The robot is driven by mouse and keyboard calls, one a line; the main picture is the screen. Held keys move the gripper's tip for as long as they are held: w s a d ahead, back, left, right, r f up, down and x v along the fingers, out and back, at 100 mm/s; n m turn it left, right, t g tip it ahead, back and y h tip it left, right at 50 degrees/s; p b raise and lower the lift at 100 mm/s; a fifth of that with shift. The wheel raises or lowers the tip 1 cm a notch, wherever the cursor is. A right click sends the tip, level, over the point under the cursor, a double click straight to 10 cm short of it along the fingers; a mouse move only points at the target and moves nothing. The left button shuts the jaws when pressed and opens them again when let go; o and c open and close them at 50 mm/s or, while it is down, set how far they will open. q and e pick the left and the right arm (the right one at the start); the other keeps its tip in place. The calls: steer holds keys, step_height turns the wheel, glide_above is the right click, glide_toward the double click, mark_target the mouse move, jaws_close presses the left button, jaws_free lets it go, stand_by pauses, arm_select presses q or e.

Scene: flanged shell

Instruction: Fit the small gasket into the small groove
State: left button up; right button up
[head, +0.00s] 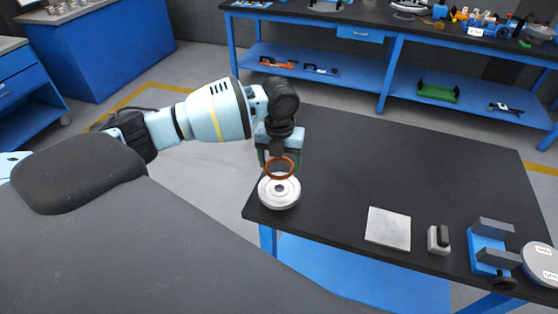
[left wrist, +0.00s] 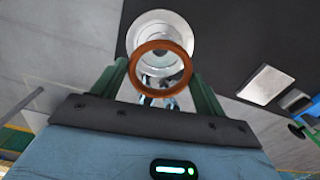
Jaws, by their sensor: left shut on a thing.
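The small gasket is an orange-brown ring (head: 280,168). My left gripper (head: 279,160) is shut on it and holds it above the flanged shell (head: 279,194). In the left wrist view the ring (left wrist: 160,46) sits between the two green fingers of the left gripper (left wrist: 160,80). The shell (left wrist: 160,20) is a round, silvery white part with stepped rings and a dark centre hole, standing near the table's left front corner. The ring looks apart from the shell and partly overlaps it in both views. The small groove cannot be made out clearly. My right gripper is not in view.
The black table (head: 400,165) is clear behind the shell. To its right are a light square plate (head: 388,228), a small grey block (head: 438,240), a blue fixture (head: 488,248) and a round grey disc (head: 542,262). A blue shelf bench (head: 390,70) stands behind.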

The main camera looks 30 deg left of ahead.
arm_select(q)
steer(key=b, duration=0.2)
glide_above(279, 188)
steer(key=shift+w+f, duration=0.1)
steer(key=shift+f, duration=2.75)
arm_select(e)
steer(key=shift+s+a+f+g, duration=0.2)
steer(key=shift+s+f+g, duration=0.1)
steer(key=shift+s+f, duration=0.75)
arm_select(q)
steer(key=shift+p, duration=0.3)
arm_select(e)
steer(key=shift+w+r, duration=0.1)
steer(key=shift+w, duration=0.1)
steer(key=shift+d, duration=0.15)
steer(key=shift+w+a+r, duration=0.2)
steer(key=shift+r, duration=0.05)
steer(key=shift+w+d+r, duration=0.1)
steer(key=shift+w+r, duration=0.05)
arm_select(q)
steer(key=shift+f, duration=0.65)
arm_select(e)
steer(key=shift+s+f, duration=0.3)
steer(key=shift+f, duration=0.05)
arm_select(q)
steer(key=shift+f, duration=0.6)
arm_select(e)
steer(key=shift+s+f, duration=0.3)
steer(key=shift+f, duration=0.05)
